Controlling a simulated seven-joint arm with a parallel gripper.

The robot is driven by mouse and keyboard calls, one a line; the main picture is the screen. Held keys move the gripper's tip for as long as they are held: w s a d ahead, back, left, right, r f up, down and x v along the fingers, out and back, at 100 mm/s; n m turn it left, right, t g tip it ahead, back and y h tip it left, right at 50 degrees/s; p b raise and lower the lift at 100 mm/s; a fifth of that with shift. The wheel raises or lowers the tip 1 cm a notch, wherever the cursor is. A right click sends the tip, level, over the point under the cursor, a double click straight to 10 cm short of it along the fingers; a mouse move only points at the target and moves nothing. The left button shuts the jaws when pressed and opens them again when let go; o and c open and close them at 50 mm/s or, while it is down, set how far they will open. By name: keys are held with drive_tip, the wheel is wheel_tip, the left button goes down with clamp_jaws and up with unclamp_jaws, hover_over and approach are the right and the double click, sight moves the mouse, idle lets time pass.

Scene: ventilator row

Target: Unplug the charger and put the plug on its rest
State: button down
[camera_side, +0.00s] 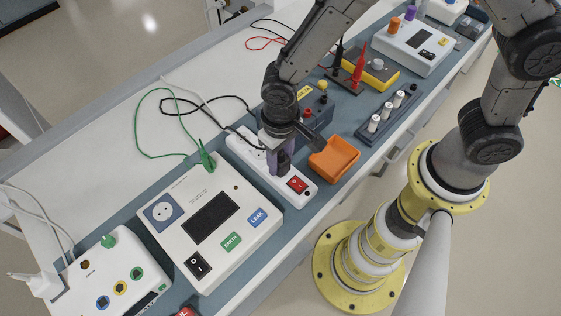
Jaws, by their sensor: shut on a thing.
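A white power strip (306,197) with a red rocker switch (297,184) lies on the blue-grey bench strip. My gripper (281,167) points down over the strip, just up and left of the switch. It is shut on a dark piece, which I take to be the charger plug; the fingers hide most of it. I cannot tell whether the plug is seated in a socket or just above it. A dark cord (238,131) runs near the strip's far end. An orange open holder (335,157), possibly the plug's rest, stands right of the strip and looks empty.
A white tester (185,245) with EARTH and LEAK buttons stands left of the strip, a green clip (207,157) at its back. A dark box with coloured terminals (318,104) stands behind my gripper. A fuse rack (390,114) lies right. The white bench behind is mostly clear.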

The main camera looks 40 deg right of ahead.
sight(281, 154)
drive_tip(key=shift+r, duration=0.1)
idle(0.5)
drive_tip(key=shift+r, duration=2.45)
idle(3.6)
drive_tip(key=shift+s+r+n, duration=0.1)
drive_tip(key=shift+r+n, duration=0.15)
drive_tip(key=shift+n, duration=0.15)
drive_tip(key=w+d+r, duration=0.8)
drive_tip(key=w+d, duration=0.1)
drive_tip(key=w, duration=0.3)
drive_tip(key=shift+m, duration=0.4)
drive_tip(key=shift+w+a+f, duration=0.1)
drive_tip(key=shift+a+f, duration=0.05)
drive_tip(key=shift+f, duration=1.5)
drive_tip(key=shift+a+f, duration=0.1)
drive_tip(key=shift+f, duration=1.55)
